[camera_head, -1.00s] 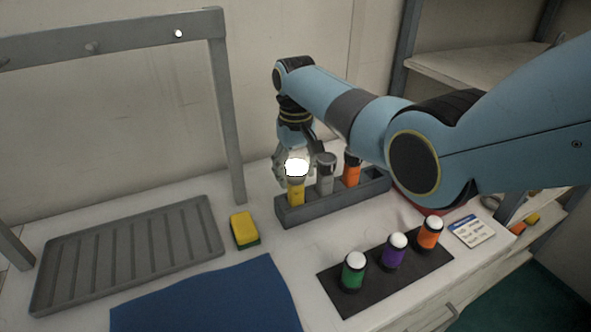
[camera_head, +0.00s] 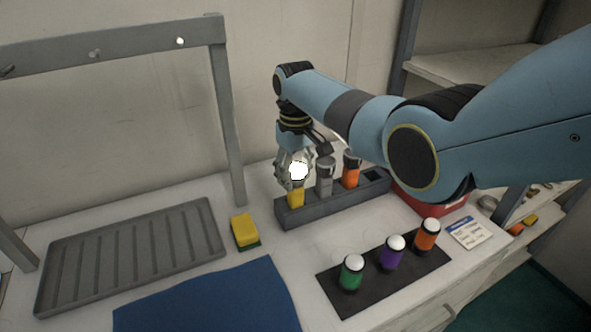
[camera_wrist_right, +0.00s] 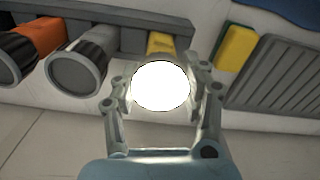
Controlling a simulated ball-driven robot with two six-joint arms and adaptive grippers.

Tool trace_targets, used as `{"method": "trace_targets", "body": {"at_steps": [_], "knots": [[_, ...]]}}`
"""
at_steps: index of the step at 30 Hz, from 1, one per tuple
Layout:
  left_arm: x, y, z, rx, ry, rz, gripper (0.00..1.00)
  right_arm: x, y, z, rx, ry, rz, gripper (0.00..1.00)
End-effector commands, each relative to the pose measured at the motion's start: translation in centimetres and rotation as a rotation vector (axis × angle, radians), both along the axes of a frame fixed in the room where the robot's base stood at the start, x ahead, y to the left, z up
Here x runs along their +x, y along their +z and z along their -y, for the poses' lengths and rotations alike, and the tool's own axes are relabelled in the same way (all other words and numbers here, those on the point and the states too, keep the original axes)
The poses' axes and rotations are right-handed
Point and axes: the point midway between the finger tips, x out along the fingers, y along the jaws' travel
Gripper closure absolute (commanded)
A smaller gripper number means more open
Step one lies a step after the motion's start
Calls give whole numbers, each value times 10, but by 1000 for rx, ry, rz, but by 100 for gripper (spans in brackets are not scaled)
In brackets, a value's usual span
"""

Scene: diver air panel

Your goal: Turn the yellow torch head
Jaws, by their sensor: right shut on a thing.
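The yellow torch (camera_head: 296,199) stands upright in the grey rack (camera_head: 337,205) on the bench. Its head (camera_head: 298,171) glows bright white, and so does the lit face in the right wrist view (camera_wrist_right: 160,86). My right gripper (camera_head: 293,171) comes down from above and is shut on the yellow torch's head, with a finger on each side in the wrist view. A grey torch (camera_head: 325,178) and an orange torch (camera_head: 351,170) stand beside it in the same rack. My left gripper is not in view.
A yellow-green sponge (camera_head: 245,231), ribbed grey tray (camera_head: 130,255) and blue mat (camera_head: 210,300) lie left and in front. Green (camera_head: 351,272), purple (camera_head: 392,252) and orange (camera_head: 427,235) white-topped pieces stand on a dark mat. A red container (camera_head: 440,209) sits right of the rack.

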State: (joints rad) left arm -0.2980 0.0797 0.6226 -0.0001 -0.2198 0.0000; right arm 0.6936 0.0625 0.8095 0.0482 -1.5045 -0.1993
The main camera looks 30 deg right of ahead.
Motion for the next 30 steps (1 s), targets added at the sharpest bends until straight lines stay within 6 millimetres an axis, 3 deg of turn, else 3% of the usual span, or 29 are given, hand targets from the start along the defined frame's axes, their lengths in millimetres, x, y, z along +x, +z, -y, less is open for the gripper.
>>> {"method": "trace_targets", "body": {"at_steps": [12,30], "knots": [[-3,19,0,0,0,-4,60,0,1,0,0,392,0,87],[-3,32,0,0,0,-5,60,0,0,-1,1,949,1,87]]}}
